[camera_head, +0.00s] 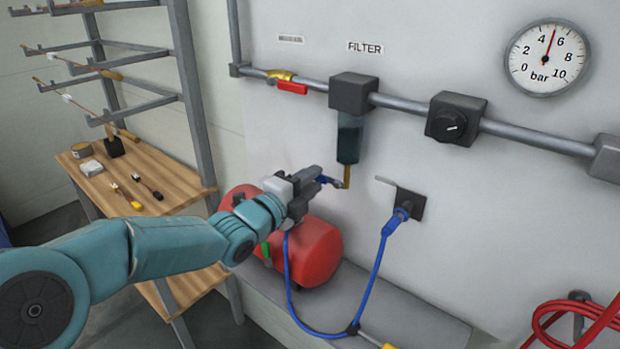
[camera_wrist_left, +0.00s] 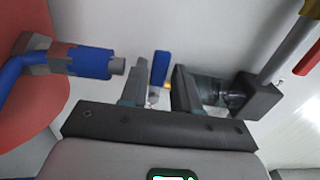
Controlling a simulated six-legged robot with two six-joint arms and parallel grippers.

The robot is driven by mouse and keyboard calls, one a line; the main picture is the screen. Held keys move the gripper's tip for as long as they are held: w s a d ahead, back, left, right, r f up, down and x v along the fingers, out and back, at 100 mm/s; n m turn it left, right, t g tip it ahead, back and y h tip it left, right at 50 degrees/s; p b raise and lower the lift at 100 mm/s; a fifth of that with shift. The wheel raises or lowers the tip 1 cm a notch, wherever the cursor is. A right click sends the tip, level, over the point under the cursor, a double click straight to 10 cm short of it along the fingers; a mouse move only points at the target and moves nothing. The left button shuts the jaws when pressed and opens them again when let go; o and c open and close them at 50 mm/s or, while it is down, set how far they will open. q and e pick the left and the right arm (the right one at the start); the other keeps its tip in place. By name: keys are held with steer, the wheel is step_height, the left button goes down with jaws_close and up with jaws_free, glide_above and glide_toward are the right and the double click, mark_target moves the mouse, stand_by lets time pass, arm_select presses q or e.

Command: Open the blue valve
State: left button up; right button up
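The blue valve is a small blue lever (camera_head: 327,180) beside the brass drain pipe (camera_head: 347,178) under the filter (camera_head: 349,138). My left gripper (camera_head: 313,183) is at the lever, coming from the left, and hides part of it. In the left wrist view the blue lever (camera_wrist_left: 160,68) stands upright between the two fingers of my left gripper (camera_wrist_left: 158,88). Gaps show on both sides, so the fingers look open and not closed on it. The valve body behind the lever is mostly hidden. My right gripper is in neither view.
A red tank (camera_head: 312,250) sits below my gripper. A blue hose (camera_head: 300,308) hangs in a loop to a plug in a black bracket (camera_head: 411,203). A red-handled valve (camera_head: 290,86), a regulator (camera_head: 455,119) and a gauge (camera_head: 547,57) are on the wall. A wooden bench (camera_head: 110,200) stands left.

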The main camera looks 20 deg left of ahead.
arm_select(q)
steer(key=shift+w+d, duration=0.1)
steer(key=shift+d, duration=0.05)
jaws_close()
